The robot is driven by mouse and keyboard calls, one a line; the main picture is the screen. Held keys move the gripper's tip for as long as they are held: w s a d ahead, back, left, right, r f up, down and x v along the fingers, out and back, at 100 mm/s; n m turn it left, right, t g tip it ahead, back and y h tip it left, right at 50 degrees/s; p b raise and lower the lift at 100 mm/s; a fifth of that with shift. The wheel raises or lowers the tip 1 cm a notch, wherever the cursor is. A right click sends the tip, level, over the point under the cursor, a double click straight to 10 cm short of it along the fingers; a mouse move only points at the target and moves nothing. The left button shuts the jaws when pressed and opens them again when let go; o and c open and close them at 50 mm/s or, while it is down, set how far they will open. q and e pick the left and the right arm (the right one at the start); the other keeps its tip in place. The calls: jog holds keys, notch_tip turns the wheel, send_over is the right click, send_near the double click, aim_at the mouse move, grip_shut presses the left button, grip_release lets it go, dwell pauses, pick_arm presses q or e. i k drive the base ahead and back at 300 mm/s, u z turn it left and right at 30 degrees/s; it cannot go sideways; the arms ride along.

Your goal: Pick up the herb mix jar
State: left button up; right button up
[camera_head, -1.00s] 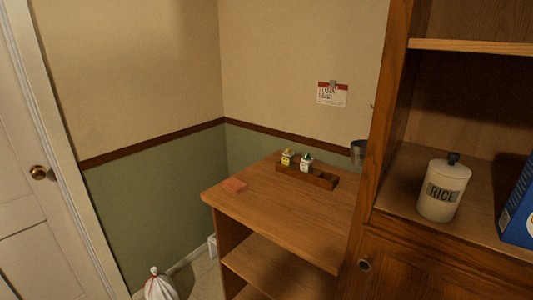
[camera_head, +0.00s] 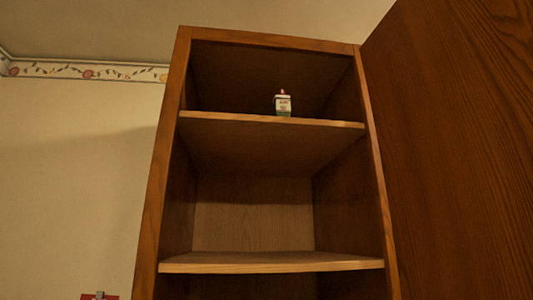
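A small jar (camera_head: 283,104) with a pale label, a greenish lower part and a reddish top stands upright on the top shelf of the wooden cabinet, near the shelf's front edge. Its label is too small to read, so I cannot tell whether it is the herb mix jar. Neither of my grippers is in view.
The tall wooden cabinet (camera_head: 164,185) has an upper shelf (camera_head: 225,119) and an empty shelf below it (camera_head: 270,262). A large wooden panel (camera_head: 465,140) rises along the right side.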

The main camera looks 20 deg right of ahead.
aim_at(282, 104)
jog(key=u, duration=0.6)
jog(key=k, duration=0.95)
jog(key=z, duration=0.85)
jog(key=i, duration=0.5)
jog(key=z, duration=1.7)
jog(key=k, duration=0.4)
jog(key=u, duration=0.45)
